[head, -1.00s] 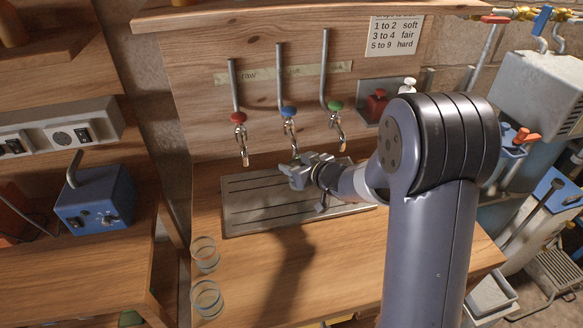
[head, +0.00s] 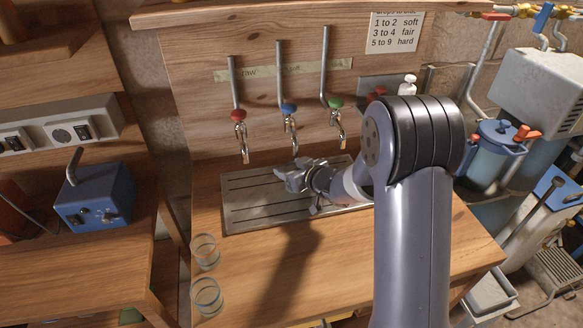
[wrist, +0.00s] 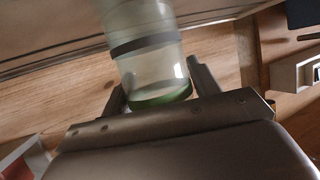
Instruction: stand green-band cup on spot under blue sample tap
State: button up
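The green-band cup (wrist: 152,65) is clear, with a dark band around its middle and green at its lower end in the wrist view. It sits between the two fingers of my gripper (wrist: 160,92), which appear closed against its sides. Its upper end runs out of the picture. In the head view my gripper (head: 290,180) is low over the metal drip tray, and I cannot make out the cup there. The blue sample tap (head: 288,109) hangs from the wooden back panel, above and behind my gripper.
A red tap (head: 237,115) and a green tap (head: 335,104) flank the blue one. The slotted drip tray (head: 240,222) lies below them. Two clear cups (head: 205,252) (head: 207,296) stand at the counter's front left. Bare counter (head: 350,245) lies before the tray.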

jog(key=shift+o, duration=1.2)
jog(key=shift+r, duration=0.15)
jog(key=shift+s+d+r, duration=0.1)
jog(key=shift+r, duration=0.05)
jog(key=v, duration=1.1)
jog(key=shift+s+d+r, duration=0.2)
